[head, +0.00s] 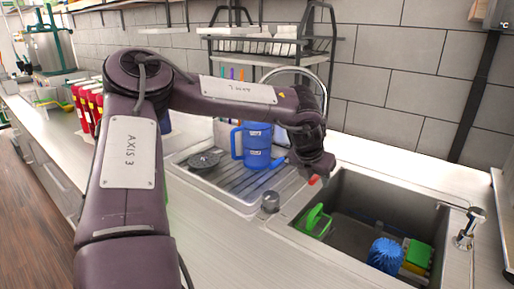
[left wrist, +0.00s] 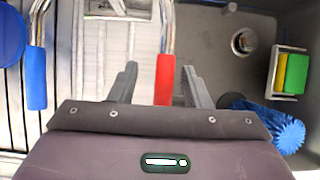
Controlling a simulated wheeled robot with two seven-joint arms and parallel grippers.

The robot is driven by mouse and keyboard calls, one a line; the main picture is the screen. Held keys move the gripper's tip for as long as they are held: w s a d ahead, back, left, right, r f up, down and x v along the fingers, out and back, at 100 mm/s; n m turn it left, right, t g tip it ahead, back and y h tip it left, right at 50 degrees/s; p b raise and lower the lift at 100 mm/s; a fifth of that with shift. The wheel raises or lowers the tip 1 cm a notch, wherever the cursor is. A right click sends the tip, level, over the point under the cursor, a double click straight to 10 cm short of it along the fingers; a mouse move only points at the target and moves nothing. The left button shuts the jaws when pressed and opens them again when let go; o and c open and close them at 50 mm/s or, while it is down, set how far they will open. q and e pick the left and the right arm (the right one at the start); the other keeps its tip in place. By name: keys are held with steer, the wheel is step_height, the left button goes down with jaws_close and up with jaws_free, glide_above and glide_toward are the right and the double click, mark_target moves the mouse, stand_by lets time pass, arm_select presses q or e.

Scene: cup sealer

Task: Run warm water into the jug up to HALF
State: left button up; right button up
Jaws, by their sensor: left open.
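The blue jug (head: 258,145) stands on the metal drainboard left of the sink, its handle towards the left. A blue round shape at the left edge of the left wrist view may be part of it. My left gripper (head: 314,172) is at the sink's back left corner. In the left wrist view its open fingers (left wrist: 159,78) stand on either side of the red tap handle (left wrist: 165,80). Contact cannot be told. The blue tap handle (left wrist: 36,78) is to the left, clear of the fingers. The red tip also shows in the head view (head: 314,180). My arm hides much of the tap.
The sink (head: 345,205) holds a blue brush (head: 385,255), a green-handled item (head: 315,219) and green and yellow sponges (head: 417,254). A dark strainer (head: 203,160) lies on the drainboard. A dish rack stands behind. Red bottles (head: 85,105) stand at the left.

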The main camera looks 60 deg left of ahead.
arm_select(q)
steer(key=shift+c, duration=0.4)
steer(key=c, duration=0.7)
steer(key=shift+r, duration=0.1)
steer(key=shift+c, duration=0.2)
steer(key=shift+w+r, duration=0.1)
